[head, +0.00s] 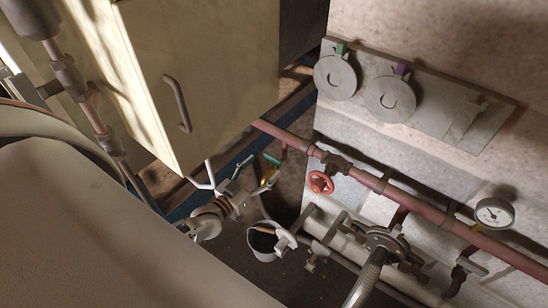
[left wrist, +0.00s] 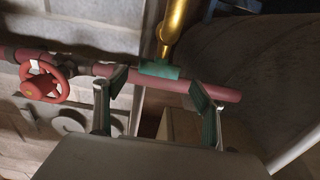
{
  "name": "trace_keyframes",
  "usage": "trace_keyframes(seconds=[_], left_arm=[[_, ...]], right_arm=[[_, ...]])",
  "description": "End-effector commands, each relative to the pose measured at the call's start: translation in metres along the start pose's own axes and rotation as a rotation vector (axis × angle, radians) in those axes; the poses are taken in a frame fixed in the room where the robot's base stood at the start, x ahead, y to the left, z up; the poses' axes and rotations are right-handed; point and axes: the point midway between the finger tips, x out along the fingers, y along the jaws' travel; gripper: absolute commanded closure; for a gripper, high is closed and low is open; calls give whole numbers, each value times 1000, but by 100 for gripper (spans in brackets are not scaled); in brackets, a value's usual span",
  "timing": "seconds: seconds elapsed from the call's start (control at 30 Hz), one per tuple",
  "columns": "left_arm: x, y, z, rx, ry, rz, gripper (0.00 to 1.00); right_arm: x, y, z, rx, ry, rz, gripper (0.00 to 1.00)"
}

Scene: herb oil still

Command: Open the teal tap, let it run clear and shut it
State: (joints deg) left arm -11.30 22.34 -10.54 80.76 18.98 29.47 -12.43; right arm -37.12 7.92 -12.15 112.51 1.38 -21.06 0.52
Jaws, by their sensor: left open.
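The teal tap shows in the left wrist view as a brass body (left wrist: 172,28) with a short teal handle (left wrist: 160,69) across its end. In the head view its brass part (head: 268,177) is small and partly hidden by my left gripper (head: 256,166). My left gripper also fills the lower part of the left wrist view (left wrist: 160,92). Its two green-padded fingers are wide apart, one on each side of the teal handle in the picture. Nothing is visibly held, and I cannot tell whether a finger touches the tap. My right gripper is not in view.
A red pipe (head: 430,223) runs close by, with a red handwheel (head: 320,182) beside it. A grey bucket (head: 259,250) stands below. A cabinet (head: 215,65) is at the left, a gauge (head: 494,214) at the right. A braided hose (head: 366,278) is in front.

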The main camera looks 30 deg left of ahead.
Motion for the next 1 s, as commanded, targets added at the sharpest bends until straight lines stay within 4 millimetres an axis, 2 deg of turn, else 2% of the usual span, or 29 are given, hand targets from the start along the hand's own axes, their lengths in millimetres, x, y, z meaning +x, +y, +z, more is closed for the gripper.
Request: trace_keyframes(seconds=[0.2,0.4,0.77,0.9,1.0], left_arm=[[36,1,0,1,1,1,31],[56,1,0,1,-1,1,31],[61,1,0,0,-2,2,31],[61,1,0,0,-2,2,67],[61,1,0,0,-2,2,70]], right_arm=[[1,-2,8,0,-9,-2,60],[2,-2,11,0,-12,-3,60],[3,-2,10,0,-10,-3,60],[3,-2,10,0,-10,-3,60],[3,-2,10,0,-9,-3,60]])
